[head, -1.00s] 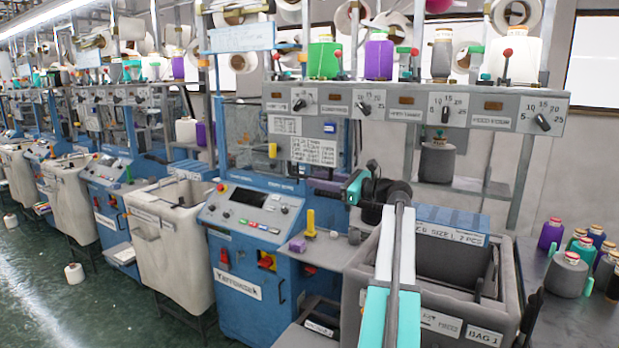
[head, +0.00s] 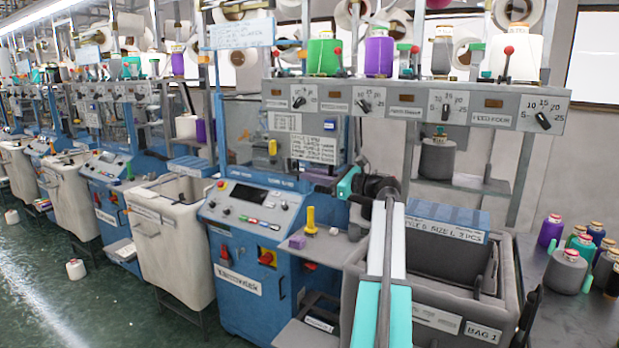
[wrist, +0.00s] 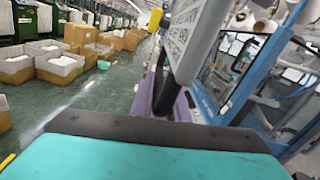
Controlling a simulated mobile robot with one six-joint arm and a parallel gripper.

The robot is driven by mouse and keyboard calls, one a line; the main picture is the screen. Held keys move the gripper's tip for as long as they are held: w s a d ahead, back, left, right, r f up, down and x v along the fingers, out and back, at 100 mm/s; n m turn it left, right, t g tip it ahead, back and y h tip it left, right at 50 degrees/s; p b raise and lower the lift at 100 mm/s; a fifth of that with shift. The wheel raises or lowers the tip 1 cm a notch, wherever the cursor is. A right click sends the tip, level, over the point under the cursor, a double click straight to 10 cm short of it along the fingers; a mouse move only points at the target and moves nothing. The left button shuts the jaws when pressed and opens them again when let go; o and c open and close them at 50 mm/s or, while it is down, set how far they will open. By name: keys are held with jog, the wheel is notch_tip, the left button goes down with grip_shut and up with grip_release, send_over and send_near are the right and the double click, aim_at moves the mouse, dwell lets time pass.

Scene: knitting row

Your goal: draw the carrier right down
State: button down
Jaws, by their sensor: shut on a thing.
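My gripper (head: 347,185) is at the front of the blue knitting machine, just above the right end of its console shelf. One teal finger shows there; my wrist and arm hide the rest. A purple-grey part (head: 319,178) sits at the machine just left of the finger; I cannot tell for sure whether it is the carrier. In the wrist view my teal finger with its dark pad (wrist: 150,130) fills the bottom. A dark post (wrist: 166,92) rises beyond the pad beside a pale plate with a speckled label (wrist: 186,32). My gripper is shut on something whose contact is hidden.
A console (head: 248,208) with buttons stands left of my arm. A yellow peg (head: 310,222) and a small purple block (head: 297,242) stand on the shelf. A grey bin (head: 505,290) is at the right. Yarn cones stand on the right-hand table (head: 572,318).

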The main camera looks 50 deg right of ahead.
jog(key=shift+a+f, duration=0.2)
jog(key=shift+f, duration=0.05)
notch_tip(320, 180, down, 31)
jog(key=b, duration=0.7)
jog(key=shift+f+b, duration=0.2)
jog(key=shift+b, duration=0.15)
jog(key=c, duration=1.8)
grip_release()
jog(key=shift+a+r, duration=0.1)
jog(key=shift+r, duration=0.05)
jog(key=shift+o, duration=0.2)
jog(key=shift+s+r, duration=0.1)
jog(key=v, duration=0.4)
jog(key=b+v, duration=0.1)
jog(key=v, duration=0.4)
jog(key=b+v, duration=0.1)
jog(key=v, duration=0.3)
jog(key=shift+s+d, duration=0.3)
jog(key=shift+d, duration=0.05)
